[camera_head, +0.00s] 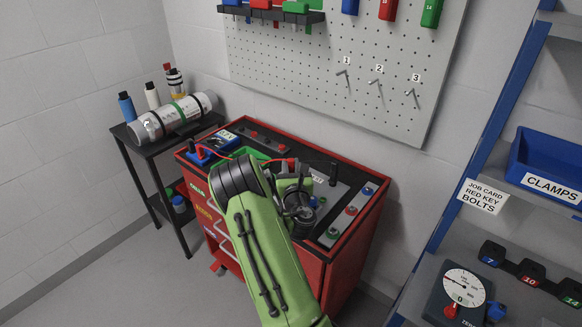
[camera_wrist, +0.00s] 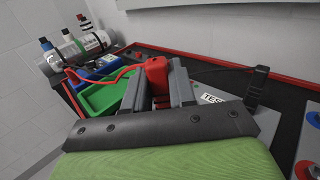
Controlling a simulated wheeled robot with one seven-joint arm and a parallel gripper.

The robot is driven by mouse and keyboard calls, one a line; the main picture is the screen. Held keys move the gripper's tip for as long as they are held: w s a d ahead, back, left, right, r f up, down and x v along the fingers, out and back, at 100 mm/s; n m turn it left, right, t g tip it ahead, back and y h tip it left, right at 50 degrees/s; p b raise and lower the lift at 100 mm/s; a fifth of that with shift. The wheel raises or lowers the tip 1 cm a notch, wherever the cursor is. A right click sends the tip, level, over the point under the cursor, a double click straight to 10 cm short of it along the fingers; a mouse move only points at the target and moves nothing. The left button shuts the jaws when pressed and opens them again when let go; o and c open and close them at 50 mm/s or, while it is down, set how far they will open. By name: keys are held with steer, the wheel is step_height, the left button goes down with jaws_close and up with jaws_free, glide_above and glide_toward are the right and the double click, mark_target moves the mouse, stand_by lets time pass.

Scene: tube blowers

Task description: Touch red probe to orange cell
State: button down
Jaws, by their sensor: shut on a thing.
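My gripper (camera_wrist: 160,92) is shut on the red probe (camera_wrist: 157,70), which stands up between the two grey fingers. A red cable (camera_wrist: 108,78) runs left from the probe toward a blue meter (camera_wrist: 104,62). In the head view my green arm reaches over the red cart (camera_head: 345,262), and my gripper (camera_head: 300,188) is over the cart top, partly hidden by my wrist. The probe's tip is hidden. A label that seems to start with "TES" (camera_wrist: 210,98) lies right of the fingers. I cannot make out an orange cell in either view.
A black upright piece (camera_wrist: 257,84) stands right of my gripper. A green tray (camera_wrist: 104,97) is to its left. Red, green and blue round parts (camera_head: 351,211) line the cart's right side. A side table (camera_head: 160,150) holds a cylinder and bottles. A pegboard (camera_head: 340,50) hangs behind.

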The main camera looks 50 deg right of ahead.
mark_target(292, 160)
steer(key=shift+f+b, duration=0.5)
stand_by(1.9)
steer(key=shift+r+p, duration=2.55)
steer(key=shift+r, duration=0.1)
steer(key=shift+f, duration=0.1)
